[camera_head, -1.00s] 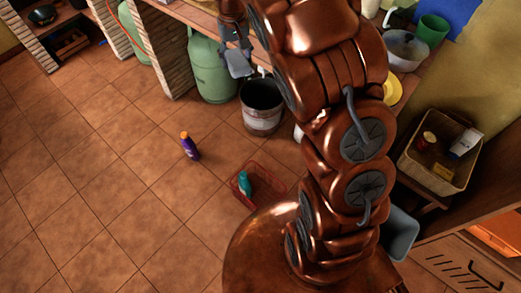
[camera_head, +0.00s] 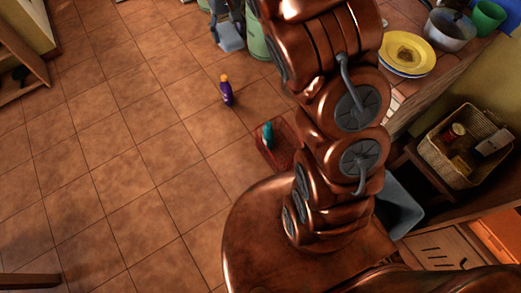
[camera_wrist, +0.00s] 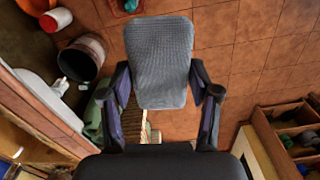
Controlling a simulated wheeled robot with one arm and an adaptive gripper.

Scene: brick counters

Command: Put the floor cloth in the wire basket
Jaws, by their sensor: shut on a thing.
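The grey floor cloth (camera_wrist: 160,55) hangs from my gripper (camera_wrist: 161,88), which is shut on it. In the head view the cloth (camera_head: 230,38) shows at the top, beside my arm and above the tiled floor. The red wire basket (camera_head: 285,157) stands on the floor against the left side of my arm in the picture, which hides part of it. A teal bottle (camera_head: 267,135) is in the basket. In the wrist view the teal bottle (camera_wrist: 131,5) and a bit of red show at the top edge, beyond the cloth.
A purple bottle with an orange cap (camera_head: 227,92) stands on open floor. A wicker basket (camera_head: 464,180) with items sits at right, near a grey bin (camera_head: 400,207). A metal bucket (camera_wrist: 82,58) stands at left in the wrist view.

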